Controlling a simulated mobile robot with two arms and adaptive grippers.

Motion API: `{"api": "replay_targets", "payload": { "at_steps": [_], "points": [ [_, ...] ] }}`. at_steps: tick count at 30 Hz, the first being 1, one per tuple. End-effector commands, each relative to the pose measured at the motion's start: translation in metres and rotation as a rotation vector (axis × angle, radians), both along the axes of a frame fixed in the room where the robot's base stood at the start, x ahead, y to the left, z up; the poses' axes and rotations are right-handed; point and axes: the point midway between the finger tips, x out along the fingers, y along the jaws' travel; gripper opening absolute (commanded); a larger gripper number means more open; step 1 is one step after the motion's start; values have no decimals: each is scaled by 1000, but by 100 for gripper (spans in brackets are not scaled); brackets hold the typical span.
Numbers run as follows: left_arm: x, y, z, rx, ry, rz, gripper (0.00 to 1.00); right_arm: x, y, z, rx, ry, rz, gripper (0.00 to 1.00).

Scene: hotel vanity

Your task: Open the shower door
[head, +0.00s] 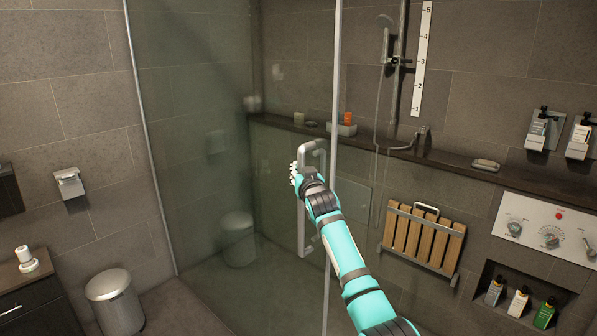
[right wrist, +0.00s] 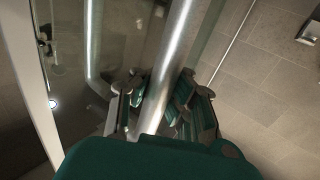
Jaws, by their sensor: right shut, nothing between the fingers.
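The shower door (head: 190,110) is a tinted glass panel in the left half of the head view, with a pale vertical edge strip (head: 336,90) on its right. Its metal handle (head: 301,238) is an upright bar near that edge. My right gripper (head: 297,175) is at the upper part of the handle. The left gripper is not in view.
Right of the edge strip, the shower interior shows untinted, with a folded wooden seat (head: 424,238), a control panel (head: 548,228) and a ledge (head: 455,158). A metal bin (head: 115,303) and a dark cabinet (head: 45,310) stand left. The floor (head: 180,308) before the glass is clear.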

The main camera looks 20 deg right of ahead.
Motion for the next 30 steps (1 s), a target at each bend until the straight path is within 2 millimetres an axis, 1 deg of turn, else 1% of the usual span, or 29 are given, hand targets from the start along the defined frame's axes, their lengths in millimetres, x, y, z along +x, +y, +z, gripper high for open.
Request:
{"api": "replay_targets", "payload": {
  "at_steps": [1, 5, 6, 15, 23, 26, 30],
  "points": [
    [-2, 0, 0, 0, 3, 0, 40, 1, 7, 1, 3, -3, 11, 0],
    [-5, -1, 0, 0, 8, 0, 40, 1, 8, 3, 3, -7, 11, 0],
    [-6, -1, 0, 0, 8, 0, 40, 1, 8, 4, 3, -8, 12, 5],
    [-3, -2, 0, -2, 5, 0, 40, 1, 6, 6, 1, -11, 9, 44],
    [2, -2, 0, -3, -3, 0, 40, 1, 3, 5, 0, -9, 4, 44],
    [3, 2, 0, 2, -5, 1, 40, 0, 2, 4, 0, -8, 3, 44],
    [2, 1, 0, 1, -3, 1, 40, -6, 3, 4, 0, -8, 3, 44]
  ]
}}
